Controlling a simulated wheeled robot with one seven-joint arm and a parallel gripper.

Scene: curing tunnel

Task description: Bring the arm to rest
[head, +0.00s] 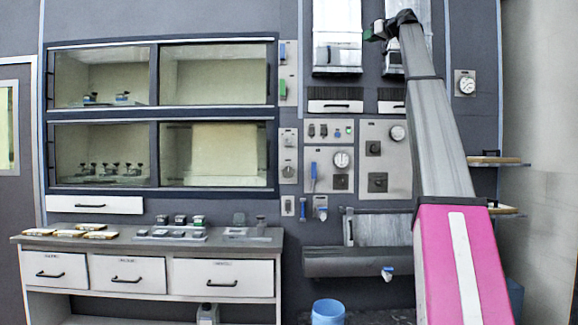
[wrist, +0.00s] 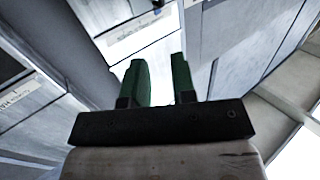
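My arm rises from the lower right of the head view, with a pink lower section and a long grey link, and reaches up high in front of the dark wall. My gripper (head: 376,32) is at the top of the arm, small in this view, with a green fingertip at its left. In the wrist view my gripper (wrist: 160,80) has two green fingers standing apart with an empty gap between them. Nothing is held, and no object touches the fingers.
A counter (head: 40,240) with drawers stands at the left, bearing yellow-edged plates and small dark-topped pieces. Windowed chambers (head: 153,45) are above it. Gauge panels (head: 330,155) fill the middle wall. A blue bucket (head: 328,312) stands below. Small shelves (head: 510,161) jut out right of my arm.

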